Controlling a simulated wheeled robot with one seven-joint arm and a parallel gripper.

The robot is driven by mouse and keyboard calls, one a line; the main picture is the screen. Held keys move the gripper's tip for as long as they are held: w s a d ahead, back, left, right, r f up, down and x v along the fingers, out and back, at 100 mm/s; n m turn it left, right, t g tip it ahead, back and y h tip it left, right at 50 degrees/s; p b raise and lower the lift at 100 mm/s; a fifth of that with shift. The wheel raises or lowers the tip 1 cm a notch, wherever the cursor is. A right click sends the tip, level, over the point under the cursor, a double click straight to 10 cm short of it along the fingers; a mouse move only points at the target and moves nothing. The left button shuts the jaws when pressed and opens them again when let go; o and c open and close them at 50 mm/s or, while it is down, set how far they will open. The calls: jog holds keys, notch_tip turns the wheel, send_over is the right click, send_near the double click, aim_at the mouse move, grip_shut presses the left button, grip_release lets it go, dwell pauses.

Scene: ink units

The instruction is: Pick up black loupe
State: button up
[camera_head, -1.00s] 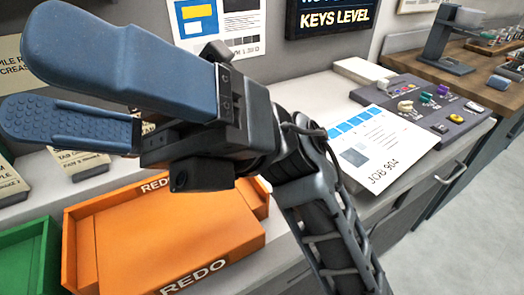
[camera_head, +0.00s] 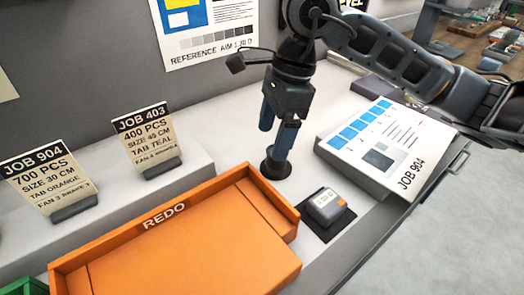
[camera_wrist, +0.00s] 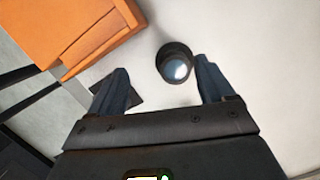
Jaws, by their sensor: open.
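The black loupe (camera_head: 276,168) stands on the pale counter just right of the orange REDO tray. My gripper (camera_head: 276,143) points down over it, with its blue fingers apart and partly hiding its top in the head view. In the wrist view the loupe (camera_wrist: 174,62) shows as a dark round ring with a bright lens. There it lies between the tips of my open gripper (camera_wrist: 162,72), nearer the right finger. Nothing is held. I cannot tell whether a finger touches the loupe.
The orange REDO tray (camera_head: 165,222) stands close to the left. A small grey device (camera_head: 325,205) on a dark pad (camera_head: 340,222) sits just in front. A JOB 904 sheet (camera_head: 385,145) lies at right. Job cards (camera_head: 147,140) stand on a ledge behind.

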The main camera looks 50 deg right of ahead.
jog(key=shift+d+f+h, duration=0.15)
jog(key=shift+d+h, duration=0.25)
jog(key=shift+d, duration=0.55)
jog(key=shift+w+d+f, duration=0.15)
jog(key=shift+d+f, duration=0.1)
jog(key=shift+w+a+f+p, duration=0.1)
jog(key=shift+f+p, duration=0.35)
jog(key=shift+f, duration=1.4)
jog(key=shift+w+a+f+p, duration=0.1)
jog(key=shift+f+p, duration=0.3)
jog(key=shift+f, duration=1.4)
jog(key=c, duration=1.1)
